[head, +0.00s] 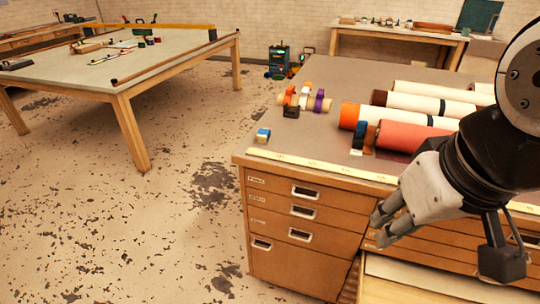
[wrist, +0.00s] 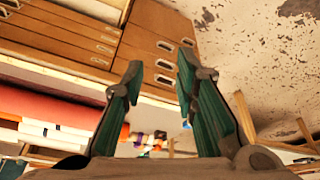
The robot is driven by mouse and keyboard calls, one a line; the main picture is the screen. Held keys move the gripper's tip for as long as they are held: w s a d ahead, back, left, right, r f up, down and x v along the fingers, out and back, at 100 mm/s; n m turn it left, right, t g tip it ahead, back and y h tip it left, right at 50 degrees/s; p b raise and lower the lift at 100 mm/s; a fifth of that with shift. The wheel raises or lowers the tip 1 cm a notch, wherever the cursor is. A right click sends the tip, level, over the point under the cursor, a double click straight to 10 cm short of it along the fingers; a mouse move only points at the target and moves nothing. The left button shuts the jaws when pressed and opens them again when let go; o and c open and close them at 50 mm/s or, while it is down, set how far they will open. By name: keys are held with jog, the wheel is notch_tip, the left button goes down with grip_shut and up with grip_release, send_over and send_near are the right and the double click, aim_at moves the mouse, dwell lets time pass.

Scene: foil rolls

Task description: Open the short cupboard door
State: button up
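A wooden cabinet (head: 283,268) with a grey top stands in front of me. Its narrow left section has several panels with metal recessed handles, such as the upper handle (head: 305,192) and a lower-left handle (head: 262,244). I cannot tell for certain which panel is the short cupboard door. No panel in the narrow section looks swung out. My gripper (head: 376,229) hovers in front of the cabinet, right of these handles, fingers pointing left. In the wrist view my gripper (wrist: 160,78) is open and empty, with the cabinet front (wrist: 150,40) upside down beyond it.
Foil rolls, including a red one (head: 408,138), and tape rolls (head: 305,99) lie on the cabinet top. A pale flat surface (head: 430,275) juts out low at the right. A long table (head: 110,62) stands back left. The floor (head: 130,230) left of the cabinet is clear.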

jog(key=w+a+f+n+g+h+b, duration=0.1)
jog(key=w+a+f+n+h+b, duration=0.2)
jog(key=w+f+n+h+b, duration=0.75)
jog(key=w+a+f+n+y+b, duration=0.15)
jog(key=w+f+n+b, duration=0.45)
jog(key=w+f+n, duration=1.1)
jog(key=a+f+n+t+y+b, duration=0.1)
jog(key=a+f+n+t+b, duration=0.45)
jog(key=f, duration=0.65)
jog(key=a+f+n+t+y+b, duration=0.1)
jog(key=a+f+n+t+b, duration=0.1)
jog(key=a+f+n, duration=0.8)
jog(key=a+f+n+t+y+b, duration=0.1)
jog(key=a+f+n+t+b, duration=0.4)
jog(key=f, duration=0.9)
jog(key=w+d+f+b, duration=0.1)
jog(key=w+d, duration=0.2)
jog(key=w, duration=0.3)
jog(key=w+d+f+g+b, duration=0.1)
jog(key=w+d+b, duration=0.1)
jog(key=w+d, duration=0.2)
jog(key=shift+w+f+n, duration=0.3)
jog(key=shift+w+n, duration=0.1)
jog(key=shift+w, duration=0.7)
grip_shut()
